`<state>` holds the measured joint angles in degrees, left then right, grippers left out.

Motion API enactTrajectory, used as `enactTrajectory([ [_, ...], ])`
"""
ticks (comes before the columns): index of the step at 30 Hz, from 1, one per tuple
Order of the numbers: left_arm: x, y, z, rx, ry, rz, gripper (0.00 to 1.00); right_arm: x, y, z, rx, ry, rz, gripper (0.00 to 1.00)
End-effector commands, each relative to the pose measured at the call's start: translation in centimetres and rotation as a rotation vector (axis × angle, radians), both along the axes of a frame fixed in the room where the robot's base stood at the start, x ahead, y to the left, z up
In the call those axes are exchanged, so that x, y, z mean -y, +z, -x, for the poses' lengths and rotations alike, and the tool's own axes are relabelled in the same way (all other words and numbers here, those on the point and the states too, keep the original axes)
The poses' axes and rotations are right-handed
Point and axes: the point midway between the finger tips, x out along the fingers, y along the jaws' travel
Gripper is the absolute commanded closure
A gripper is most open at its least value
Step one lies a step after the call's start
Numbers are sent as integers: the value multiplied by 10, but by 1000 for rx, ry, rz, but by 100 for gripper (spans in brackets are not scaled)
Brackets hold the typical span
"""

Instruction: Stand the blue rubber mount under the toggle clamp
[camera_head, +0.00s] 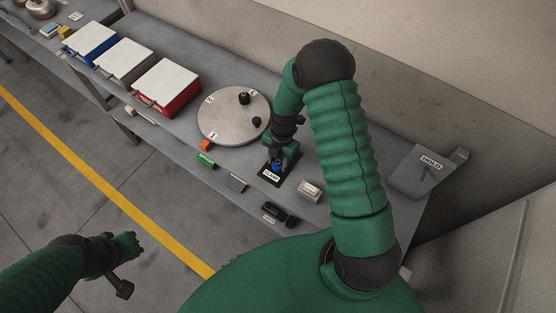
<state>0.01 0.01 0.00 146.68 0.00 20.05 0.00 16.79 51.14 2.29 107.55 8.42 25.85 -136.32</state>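The blue rubber mount (277,163) shows as a small blue patch just below my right gripper (279,156), over the dark clamp base. The base carries a white label (271,175) that seems to read CLAMP. My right gripper points down there and hides most of the toggle clamp. Its fingers are too small and covered to tell whether they grip the mount. I cannot tell whether the mount stands upright or touches the base. My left gripper (130,246) is at the lower left, over the floor and away from the bench; its finger opening is unclear.
A round grey plate (233,115) with dark knobs is left of the clamp. Orange (206,146) and green (206,160) pieces, a small pale box (310,191) and black parts (280,213) lie nearby. Lidded bins (167,88) stand farther left; a HOLD bin (425,172) is at right.

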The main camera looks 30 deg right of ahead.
Motion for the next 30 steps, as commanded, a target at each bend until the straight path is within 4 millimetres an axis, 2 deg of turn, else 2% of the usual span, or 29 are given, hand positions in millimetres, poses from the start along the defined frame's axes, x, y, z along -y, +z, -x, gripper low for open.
enactTrajectory([
  [1,0,0,0,0,0,0,100,0,0,0,0,0,0,56],
  [5,0,0,0,0,0,0,100,0,0,0,0,0,0,39],
  [16,0,-1,0,0,0,0,100,0,6,-1,2,0,0,39],
  [20,0,-6,0,0,0,0,100,4,29,-3,6,-1,1,39],
  [27,0,-15,0,0,0,0,100,11,91,-6,5,0,1,39],
  [30,0,-17,0,0,0,0,100,12,108,-7,3,-1,1,39],
])
